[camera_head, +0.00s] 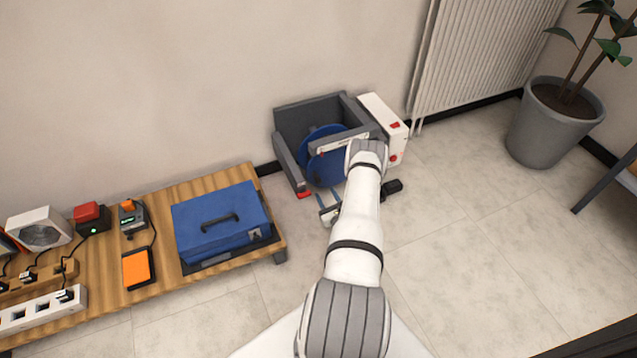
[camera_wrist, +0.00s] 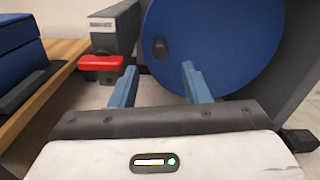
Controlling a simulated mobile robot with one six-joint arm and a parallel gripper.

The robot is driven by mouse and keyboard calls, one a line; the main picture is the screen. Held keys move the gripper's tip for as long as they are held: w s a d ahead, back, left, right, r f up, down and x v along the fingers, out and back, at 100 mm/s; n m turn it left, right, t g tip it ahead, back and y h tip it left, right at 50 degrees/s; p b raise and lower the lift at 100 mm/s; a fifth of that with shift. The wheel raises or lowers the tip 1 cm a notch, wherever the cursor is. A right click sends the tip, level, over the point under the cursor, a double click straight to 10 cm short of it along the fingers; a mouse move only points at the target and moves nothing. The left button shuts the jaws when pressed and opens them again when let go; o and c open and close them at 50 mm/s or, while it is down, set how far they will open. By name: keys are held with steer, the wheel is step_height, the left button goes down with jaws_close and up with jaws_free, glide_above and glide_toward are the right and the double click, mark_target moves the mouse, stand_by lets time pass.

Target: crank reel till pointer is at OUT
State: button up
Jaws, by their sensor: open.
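The reel is a blue disc (camera_head: 322,168) in a dark grey open-topped housing (camera_head: 290,125) on the floor by the wall. In the wrist view the disc (camera_wrist: 225,45) fills the upper right, and a dark crank knob (camera_wrist: 160,47) stands out near its left edge. My gripper (camera_wrist: 160,83) is open and empty. Its two blue fingers point at the disc, with the knob between and beyond the tips; contact cannot be told. A pale strip (camera_head: 343,143) with a small red mark lies across the housing; its lettering, including any OUT, is unreadable.
A red block (camera_wrist: 101,63) juts from the housing's front post, close left of my left finger. A white box (camera_head: 383,120) with red buttons adjoins the housing. A low wooden table (camera_head: 160,215) with a blue case (camera_head: 220,222) stands left.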

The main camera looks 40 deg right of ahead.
mark_target(319, 183)
steer(key=b+x, duration=0.2)
steer(key=x, duration=0.5)
steer(key=shift+w+r+b, duration=0.1)
steer(key=shift+w+b, duration=0.25)
jaws_close()
